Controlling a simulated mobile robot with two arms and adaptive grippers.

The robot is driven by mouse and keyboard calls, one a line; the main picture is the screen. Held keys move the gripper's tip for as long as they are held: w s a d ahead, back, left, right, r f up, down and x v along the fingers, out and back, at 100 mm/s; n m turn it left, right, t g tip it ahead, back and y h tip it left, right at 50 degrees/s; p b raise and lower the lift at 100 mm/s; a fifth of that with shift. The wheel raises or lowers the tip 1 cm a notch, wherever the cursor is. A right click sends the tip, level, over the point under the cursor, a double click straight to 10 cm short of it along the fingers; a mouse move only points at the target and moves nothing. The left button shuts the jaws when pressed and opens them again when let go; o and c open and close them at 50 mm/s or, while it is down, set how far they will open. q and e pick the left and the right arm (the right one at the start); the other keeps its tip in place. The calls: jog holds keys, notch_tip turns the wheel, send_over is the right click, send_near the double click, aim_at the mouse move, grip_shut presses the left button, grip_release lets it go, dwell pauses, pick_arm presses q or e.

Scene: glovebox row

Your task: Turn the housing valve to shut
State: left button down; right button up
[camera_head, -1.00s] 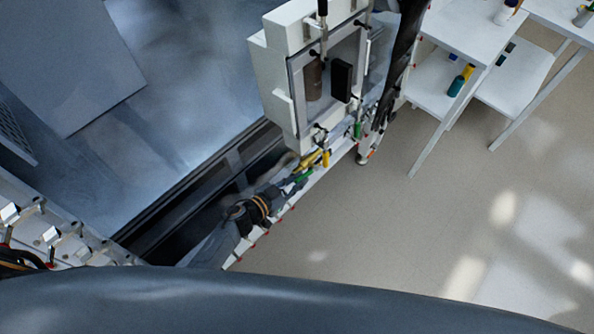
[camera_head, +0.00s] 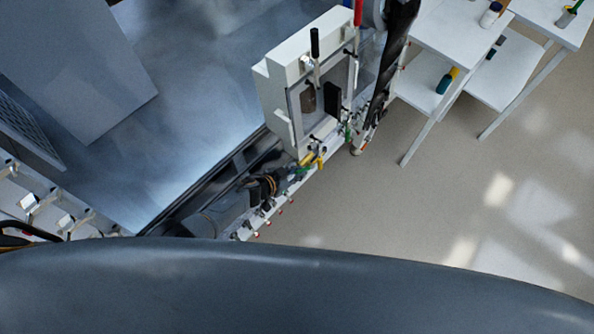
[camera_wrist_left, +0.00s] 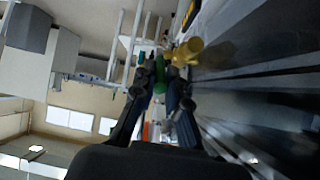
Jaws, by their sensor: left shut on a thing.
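In the head view, a white housing box (camera_head: 283,105) with a framed front stands at upper centre. Small valves with a yellow handle (camera_head: 307,159) and a green handle (camera_head: 299,172) sit below its lower edge. My left gripper (camera_head: 288,178) reaches in from the lower left, close to them. The left wrist view shows its dark fingers (camera_wrist_left: 163,88) closed about a green handle (camera_wrist_left: 160,78), with a yellow handle (camera_wrist_left: 187,52) just beyond. The fingers hide much of the green handle, and its turn angle is unclear. My right gripper does not show.
White tables (camera_head: 455,35) with bottles stand at upper right. A black sleeve-like form (camera_head: 392,50) hangs beside the box. A rail with small fittings (camera_head: 265,215) runs along my left arm. The floor (camera_head: 400,215) to the right is clear.

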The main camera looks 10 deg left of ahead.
pick_arm(q)
jog(key=shift+w, duration=0.1)
jog(key=c, duration=1.6)
grip_release()
jog(key=shift+c, duration=0.2)
jog(key=v, duration=1.2)
jog(key=shift+r, duration=0.1)
